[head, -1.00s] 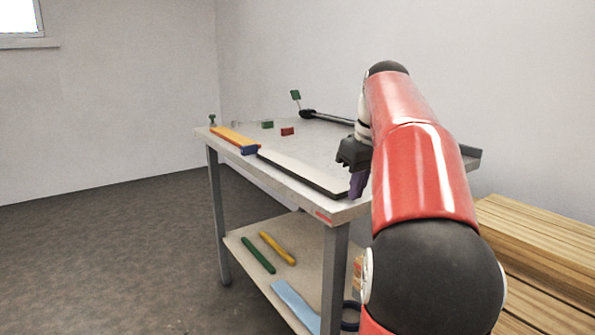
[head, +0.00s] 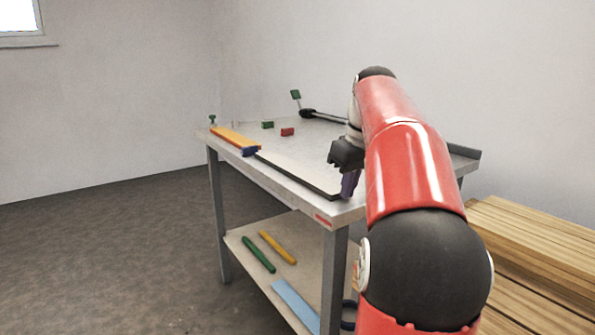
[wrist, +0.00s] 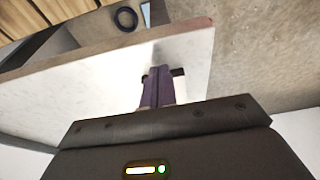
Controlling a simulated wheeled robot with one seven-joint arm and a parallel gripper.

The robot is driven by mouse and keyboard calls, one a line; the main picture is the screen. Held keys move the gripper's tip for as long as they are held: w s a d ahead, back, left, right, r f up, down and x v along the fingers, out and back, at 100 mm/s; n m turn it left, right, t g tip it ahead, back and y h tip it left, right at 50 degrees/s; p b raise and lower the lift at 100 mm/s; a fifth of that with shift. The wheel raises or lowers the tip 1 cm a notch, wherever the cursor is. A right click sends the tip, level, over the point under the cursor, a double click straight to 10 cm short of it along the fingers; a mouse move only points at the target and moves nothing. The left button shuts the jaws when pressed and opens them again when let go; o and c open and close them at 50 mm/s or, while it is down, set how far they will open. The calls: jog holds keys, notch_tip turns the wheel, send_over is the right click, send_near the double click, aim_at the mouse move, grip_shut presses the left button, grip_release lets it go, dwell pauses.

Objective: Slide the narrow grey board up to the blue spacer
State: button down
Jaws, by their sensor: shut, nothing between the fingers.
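The narrow grey board (head: 297,173) lies flat along the front edge of the workbench top, pale on top with a dark side. The blue spacer (head: 250,152) sits at its far left end, beside the end of an orange strip (head: 230,136). The board's far end looks very close to the spacer; I cannot tell whether they touch. My gripper (head: 348,186) is shut and empty, its purple fingers pointing down at the board's near right end. In the wrist view, a dark piece of the board's end (wrist: 178,72) shows by the fingertips (wrist: 157,74), mostly hidden.
A red block (head: 287,132) and a green block (head: 267,125) stand farther back on the workbench (head: 316,147). A black rod (head: 309,114) lies at the back. The lower shelf (head: 252,242) holds green, yellow and light blue strips. Stacked planks (head: 530,240) stand at right.

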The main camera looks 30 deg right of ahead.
aim_at(336, 188)
jog(key=shift+w+a+p, duration=0.15)
jog(key=shift+w+p, duration=0.9)
jog(key=shift+w, duration=1.65)
jog(key=shift+s+b, duration=0.45)
jog(key=shift+s, duration=0.55)
jog(key=shift+w+p+v, duration=0.2)
jog(key=shift+p+v, duration=0.3)
jog(key=shift+v, duration=0.35)
jog(key=shift+w+v, duration=0.25)
jog(key=shift+v, duration=0.8)
jog(key=shift+w+v, duration=0.25)
jog(key=shift+v, duration=0.8)
jog(key=shift+r, duration=0.15)
